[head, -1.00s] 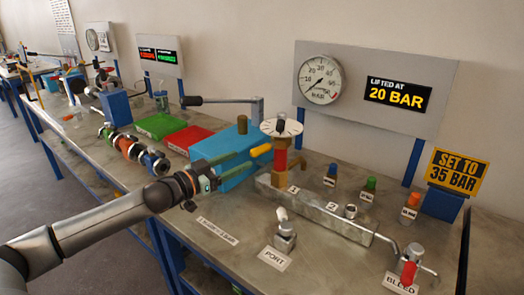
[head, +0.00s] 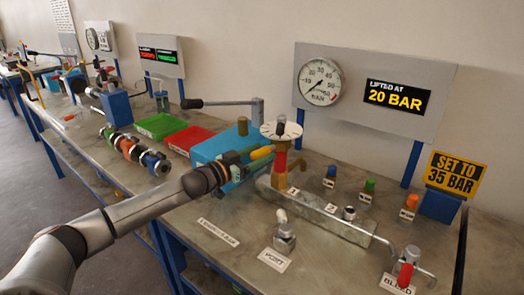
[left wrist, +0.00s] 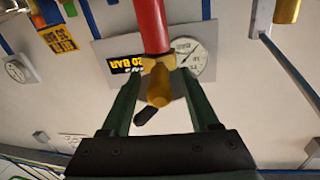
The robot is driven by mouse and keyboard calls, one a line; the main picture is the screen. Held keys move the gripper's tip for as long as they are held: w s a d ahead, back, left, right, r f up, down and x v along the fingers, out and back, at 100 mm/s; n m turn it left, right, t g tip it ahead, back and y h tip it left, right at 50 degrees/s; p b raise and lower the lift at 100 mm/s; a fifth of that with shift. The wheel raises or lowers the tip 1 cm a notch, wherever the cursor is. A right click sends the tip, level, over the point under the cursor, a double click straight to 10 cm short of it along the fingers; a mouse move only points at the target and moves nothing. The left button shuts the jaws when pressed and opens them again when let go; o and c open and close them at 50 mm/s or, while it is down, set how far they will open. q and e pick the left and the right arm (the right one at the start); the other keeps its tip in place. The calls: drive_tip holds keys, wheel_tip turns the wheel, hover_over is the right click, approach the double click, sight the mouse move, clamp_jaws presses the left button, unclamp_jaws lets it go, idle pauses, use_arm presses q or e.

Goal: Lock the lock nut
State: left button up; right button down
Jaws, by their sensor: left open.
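The relief valve (head: 281,163) stands on the rig as a red column, with a white marked disc (head: 281,130) on top. An orange-yellow lever (head: 261,152) sticks out from the column towards my left gripper (head: 246,160). In the left wrist view, which is upside down, the red body (left wrist: 150,25) meets a brass-yellow nut (left wrist: 158,62). The lever (left wrist: 159,88) points at the camera from there. My left gripper is open, its two dark green fingers on either side of the lever, with gaps visible. My right gripper is not in view.
A blue box (head: 213,147) lies just behind the left gripper, with a crank handle (head: 222,102) above. The metal manifold (head: 322,213), port fitting (head: 285,236) and red-handled bleed valve (head: 405,272) stand in front. A gauge (head: 320,82) and a display reading 20 BAR (head: 397,95) are behind.

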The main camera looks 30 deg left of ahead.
use_arm(q)
drive_tip(key=shift+w+d, duration=0.15)
drive_tip(key=shift+w, duration=0.25)
drive_tip(key=shift+c, duration=0.4)
clamp_jaws()
idle(0.9)
